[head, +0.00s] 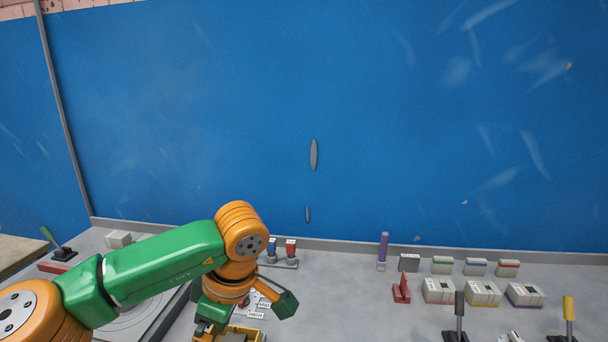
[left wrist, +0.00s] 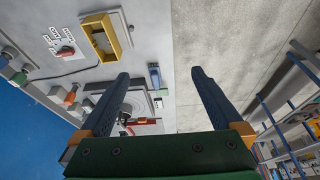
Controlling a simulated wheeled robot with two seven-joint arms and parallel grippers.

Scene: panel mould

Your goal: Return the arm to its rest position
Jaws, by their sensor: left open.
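My left arm comes in from the left in the head view, green and orange. Its gripper (head: 245,312) hangs low over the grey panel (head: 360,310), and the arm hides part of the panel. In the left wrist view my left gripper (left wrist: 161,75) has its two dark fingers spread wide, with nothing between them. The gripper is apart from the panel's parts as far as I can tell. My right gripper is in neither view.
A yellow frame (left wrist: 97,40) and a red knob with white labels (left wrist: 66,51) are on the panel. Levers (head: 459,312), a purple cylinder (head: 383,250) and grey blocks (head: 439,291) stand at right. A blue wall (head: 420,130) rises behind. Concrete floor (left wrist: 235,45) is clear.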

